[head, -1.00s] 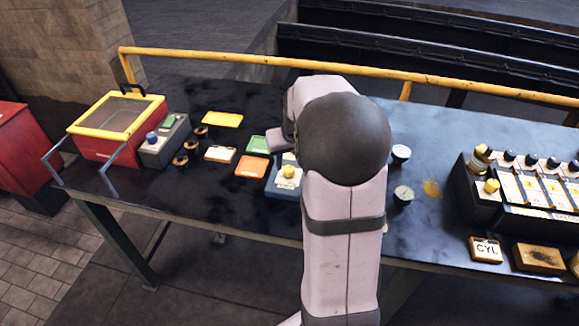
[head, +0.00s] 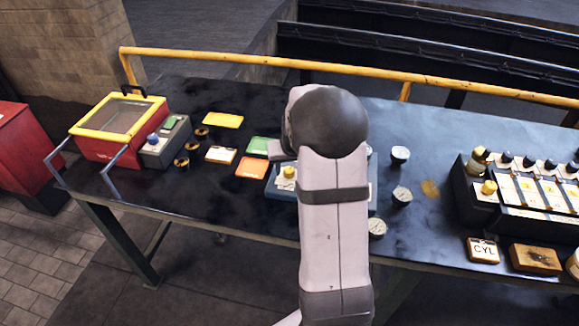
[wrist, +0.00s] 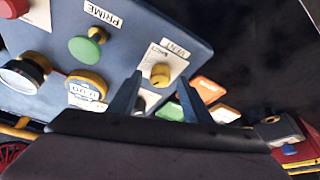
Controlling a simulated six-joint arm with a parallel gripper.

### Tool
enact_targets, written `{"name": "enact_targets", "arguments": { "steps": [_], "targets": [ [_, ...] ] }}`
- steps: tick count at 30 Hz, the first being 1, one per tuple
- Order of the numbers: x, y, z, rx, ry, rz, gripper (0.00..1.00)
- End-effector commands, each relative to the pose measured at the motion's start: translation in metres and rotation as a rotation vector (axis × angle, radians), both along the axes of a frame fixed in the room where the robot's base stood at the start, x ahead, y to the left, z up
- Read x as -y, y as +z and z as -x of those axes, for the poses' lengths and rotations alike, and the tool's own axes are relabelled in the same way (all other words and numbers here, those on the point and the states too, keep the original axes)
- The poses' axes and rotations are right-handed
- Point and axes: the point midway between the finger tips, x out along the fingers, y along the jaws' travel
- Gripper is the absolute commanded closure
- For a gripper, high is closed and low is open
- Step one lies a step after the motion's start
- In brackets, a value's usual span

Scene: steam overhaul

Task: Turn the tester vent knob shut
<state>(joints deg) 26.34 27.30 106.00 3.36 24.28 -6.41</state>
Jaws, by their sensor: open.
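The tester is a blue-grey panel (wrist: 135,62), and its near left part (head: 272,190) shows left of my arm in the head view. The vent knob (wrist: 160,75) is small and yellow on a white plate, beside a label that looks like VENT. It also shows in the head view (head: 289,172). My gripper (wrist: 160,78) is open. In the wrist view its two dark fingers stand on either side of the knob's line, with the knob between the tips in the picture. Contact cannot be told. In the head view my arm hides the gripper's fingers.
The panel also carries a green PRIME knob (wrist: 86,47), a gauge (wrist: 22,75) and a red knob (wrist: 12,8). Coloured cards (head: 251,168) and a red box with a yellow lid frame (head: 105,130) lie left. A block rack (head: 500,190) stands right.

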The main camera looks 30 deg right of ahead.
Motion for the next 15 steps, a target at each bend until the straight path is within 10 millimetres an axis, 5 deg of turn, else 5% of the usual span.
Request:
{"name": "enact_targets", "arguments": {
  "steps": [14, 15],
  "targets": [
    [0.0013, -0.0094, -0.0034, 0.0, 0.0, 0.0, 0.55],
    [0.0013, -0.0093, -0.0034, 0.0, 0.0, 0.0, 0.65]
  ]
}}
